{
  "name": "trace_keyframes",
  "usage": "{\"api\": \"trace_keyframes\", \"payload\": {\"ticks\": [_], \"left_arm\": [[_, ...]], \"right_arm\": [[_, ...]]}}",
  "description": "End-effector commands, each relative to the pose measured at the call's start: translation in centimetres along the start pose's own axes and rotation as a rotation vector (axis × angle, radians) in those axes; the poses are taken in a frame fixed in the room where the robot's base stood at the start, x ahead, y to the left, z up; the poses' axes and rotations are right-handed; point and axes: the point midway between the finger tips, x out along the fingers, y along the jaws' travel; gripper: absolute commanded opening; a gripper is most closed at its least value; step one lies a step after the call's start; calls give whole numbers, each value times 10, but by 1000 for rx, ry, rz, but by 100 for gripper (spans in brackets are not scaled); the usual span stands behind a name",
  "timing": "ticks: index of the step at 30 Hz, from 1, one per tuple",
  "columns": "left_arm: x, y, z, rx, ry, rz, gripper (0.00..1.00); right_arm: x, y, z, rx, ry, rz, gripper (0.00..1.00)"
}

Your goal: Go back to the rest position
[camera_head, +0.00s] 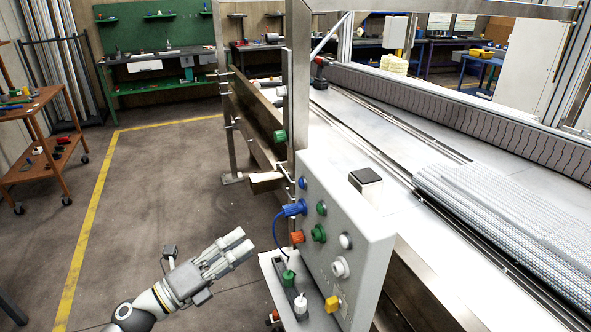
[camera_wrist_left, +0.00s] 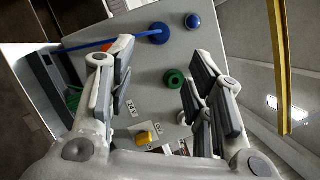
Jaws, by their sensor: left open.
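My left gripper (camera_head: 240,251) is in the head view at the lower middle, to the left of a grey control panel (camera_head: 358,243) and apart from it. In the left wrist view its two fingers (camera_wrist_left: 155,90) are spread open, with nothing between them. Past the fingers the panel shows a blue plug (camera_wrist_left: 158,33), a blue button (camera_wrist_left: 193,21), a green connector (camera_wrist_left: 174,78) and a yellow switch (camera_wrist_left: 143,138). In the head view the blue plug (camera_head: 293,208) sits on the panel's left part with a blue cable hanging from it. My right gripper is not in view.
A small shelf with connectors (camera_head: 290,290) juts out below the panel. A metal conveyor frame (camera_head: 299,80) stands behind it, with a patterned roll (camera_head: 510,215) on the conveyor at right. An orange cart (camera_head: 45,150) stands at far left. The floor (camera_head: 170,190) between is clear.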

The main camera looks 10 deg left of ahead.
Motion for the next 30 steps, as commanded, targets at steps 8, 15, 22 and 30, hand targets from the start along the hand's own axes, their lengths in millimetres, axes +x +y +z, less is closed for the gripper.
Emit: {"api": "trace_keyframes", "payload": {"ticks": [8,15,22,30], "left_arm": [[-25,108,-7,-368,-180,159,47],[-100,263,-72,-878,-477,433,47],[-197,363,-182,-1250,-757,715,47],[-324,406,-339,-1566,-1095,1072,47]], "right_arm": [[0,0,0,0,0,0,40],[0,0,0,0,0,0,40],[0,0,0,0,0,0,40],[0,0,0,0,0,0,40]]}}
